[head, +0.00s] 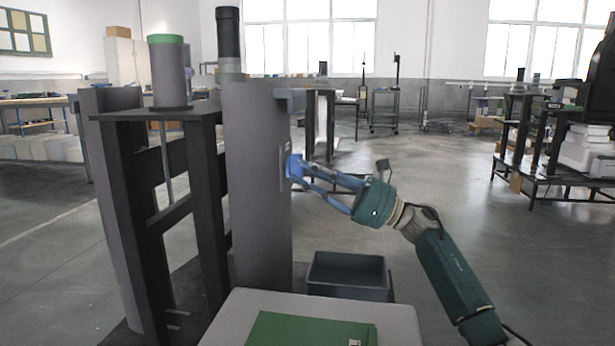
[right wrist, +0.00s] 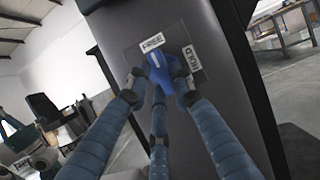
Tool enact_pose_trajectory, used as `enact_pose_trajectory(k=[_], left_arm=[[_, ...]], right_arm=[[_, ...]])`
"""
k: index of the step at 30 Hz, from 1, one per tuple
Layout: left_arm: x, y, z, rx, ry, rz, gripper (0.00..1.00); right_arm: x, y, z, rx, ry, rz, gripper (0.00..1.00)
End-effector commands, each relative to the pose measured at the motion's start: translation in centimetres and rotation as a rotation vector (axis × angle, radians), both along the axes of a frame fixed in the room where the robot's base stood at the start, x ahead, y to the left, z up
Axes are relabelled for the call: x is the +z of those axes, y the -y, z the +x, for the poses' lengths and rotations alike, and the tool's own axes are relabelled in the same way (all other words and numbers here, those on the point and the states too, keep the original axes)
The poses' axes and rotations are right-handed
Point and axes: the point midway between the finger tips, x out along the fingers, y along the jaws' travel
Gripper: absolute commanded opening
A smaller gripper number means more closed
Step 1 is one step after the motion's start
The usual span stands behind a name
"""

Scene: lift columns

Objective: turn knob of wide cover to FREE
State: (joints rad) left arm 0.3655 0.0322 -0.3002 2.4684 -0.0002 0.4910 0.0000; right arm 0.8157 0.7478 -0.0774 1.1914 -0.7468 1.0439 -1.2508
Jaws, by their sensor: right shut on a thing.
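The wide cover (head: 258,190) is a tall grey curved panel on the front of a dark lift column frame in the head view. A blue knob (head: 293,166) sits on its right side; it also shows in the right wrist view (right wrist: 163,75). The FREE label (right wrist: 153,41) is just above the knob and the HOLD label (right wrist: 191,62) is to its right. The knob's end with a pale mark lies close below FREE. My right gripper (head: 298,171) is shut on the knob, its blue fingers around it. My left gripper is out of view.
A dark grey bin (head: 347,292) stands at the foot of the cover. A pale surface with a green panel (head: 310,330) is in front. A grey cylinder with a green top (head: 168,72) stands on the dark frame. Open floor lies to the right.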

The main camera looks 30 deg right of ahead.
Motion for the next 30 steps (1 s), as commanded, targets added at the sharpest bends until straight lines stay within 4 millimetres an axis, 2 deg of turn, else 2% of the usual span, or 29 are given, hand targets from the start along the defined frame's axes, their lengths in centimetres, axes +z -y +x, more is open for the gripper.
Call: enact_pose_trajectory(k=[1, 5, 6, 8, 9, 20, 23, 30], left_arm=[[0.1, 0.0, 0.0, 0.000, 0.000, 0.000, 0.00], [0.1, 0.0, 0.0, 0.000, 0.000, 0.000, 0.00], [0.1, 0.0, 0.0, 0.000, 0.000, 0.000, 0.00], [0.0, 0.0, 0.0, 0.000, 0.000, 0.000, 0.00], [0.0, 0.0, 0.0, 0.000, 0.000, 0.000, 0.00], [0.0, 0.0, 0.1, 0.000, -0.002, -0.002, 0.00], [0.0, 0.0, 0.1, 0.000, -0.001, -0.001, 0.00], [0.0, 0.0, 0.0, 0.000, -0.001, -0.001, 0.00]], right_arm=[[0.7, 0.5, 0.0, -0.013, 0.011, 0.007, 0.00], [0.7, 0.5, 0.0, -0.013, 0.011, 0.007, 0.00], [0.7, 0.5, 0.0, -0.012, 0.012, 0.008, 0.28], [0.7, 0.5, 0.0, -0.013, 0.011, 0.007, 0.40], [0.7, 0.4, 0.0, -0.011, 0.010, 0.007, 0.42], [-0.1, 0.7, -0.3, -0.006, 0.002, 0.003, 0.42], [-0.7, 1.8, -1.1, -0.009, 0.000, 0.001, 0.42], [-2.7, 5.6, -3.9, -0.009, 0.000, 0.001, 0.42]])
